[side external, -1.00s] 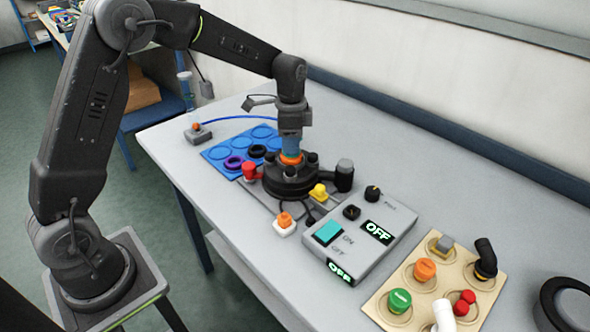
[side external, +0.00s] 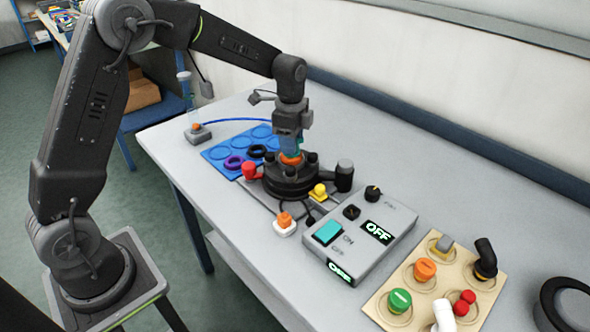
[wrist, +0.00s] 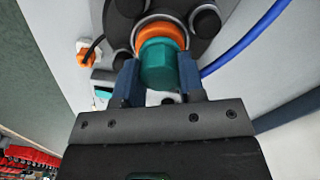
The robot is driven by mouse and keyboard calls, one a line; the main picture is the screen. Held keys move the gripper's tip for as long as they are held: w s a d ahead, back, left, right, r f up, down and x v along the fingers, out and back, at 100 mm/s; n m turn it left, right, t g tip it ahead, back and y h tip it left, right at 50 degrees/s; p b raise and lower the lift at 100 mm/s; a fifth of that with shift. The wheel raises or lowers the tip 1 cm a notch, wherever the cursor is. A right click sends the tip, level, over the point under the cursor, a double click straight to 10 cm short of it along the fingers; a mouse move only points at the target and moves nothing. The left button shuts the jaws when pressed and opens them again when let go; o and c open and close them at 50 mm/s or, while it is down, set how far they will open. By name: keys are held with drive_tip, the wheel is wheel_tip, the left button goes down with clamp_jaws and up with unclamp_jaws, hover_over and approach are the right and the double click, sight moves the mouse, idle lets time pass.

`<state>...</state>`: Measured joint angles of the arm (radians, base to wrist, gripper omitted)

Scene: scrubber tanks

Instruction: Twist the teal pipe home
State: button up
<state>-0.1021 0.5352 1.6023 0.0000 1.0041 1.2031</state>
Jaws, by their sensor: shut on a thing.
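The teal pipe (wrist: 160,66) stands on the black round tank fitting (side external: 291,183), with an orange ring (side external: 291,159) around its lower end. My gripper (wrist: 159,80) is shut on the teal pipe, with one blue finger on each side of it. In the side view my gripper (side external: 290,146) is directly above the fitting and hides most of the pipe. The orange ring also shows in the wrist view (wrist: 161,33), next to the black fitting's top. How deep the pipe sits in the fitting is hidden.
Red (side external: 249,171) and yellow (side external: 318,191) knobs surround the fitting. A blue mat (side external: 217,153) with purple and black rings lies behind left. A grey control box (side external: 345,255) reading OFF stands in front right. A beige tray (side external: 377,309) of coloured caps lies farther right.

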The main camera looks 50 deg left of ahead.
drive_tip(key=shift+f, duration=0.25)
idle(0.4)
drive_tip(key=o, duration=1.8)
drive_tip(key=shift+r, duration=0.1)
drive_tip(key=shift+r, duration=3.45)
